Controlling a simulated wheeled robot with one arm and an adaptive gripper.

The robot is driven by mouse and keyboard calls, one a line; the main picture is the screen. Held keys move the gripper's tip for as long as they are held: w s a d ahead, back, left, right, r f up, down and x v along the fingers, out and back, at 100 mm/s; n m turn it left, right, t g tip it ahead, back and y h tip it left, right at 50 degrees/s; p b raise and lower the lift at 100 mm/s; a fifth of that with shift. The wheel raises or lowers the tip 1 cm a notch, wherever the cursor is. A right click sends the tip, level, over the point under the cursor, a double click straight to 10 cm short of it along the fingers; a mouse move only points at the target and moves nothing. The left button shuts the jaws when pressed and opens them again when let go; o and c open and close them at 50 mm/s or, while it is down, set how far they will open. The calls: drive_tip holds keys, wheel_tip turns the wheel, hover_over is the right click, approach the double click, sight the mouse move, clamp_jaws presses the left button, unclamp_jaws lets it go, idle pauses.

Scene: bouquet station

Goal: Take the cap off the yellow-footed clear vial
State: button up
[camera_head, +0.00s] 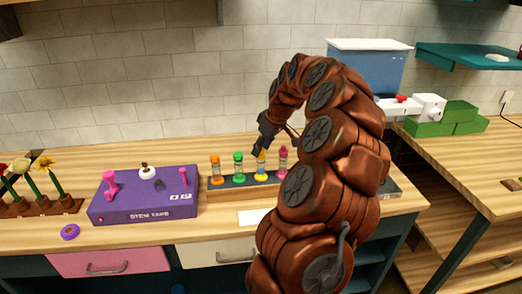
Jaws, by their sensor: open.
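Several small vials stand in a row in a wooden rack (230,189) on the counter. My gripper (264,145) points down, open, just above this vial. Whether its fingers touch the cap cannot be told at this size.
A purple stem tape box (145,205) and a purple ring (69,232) lie left. A blue bin (365,70) stands behind my arm.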

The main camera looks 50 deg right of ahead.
drive_tip(key=c, duration=0.8)
drive_tip(key=shift+r, duration=0.1)
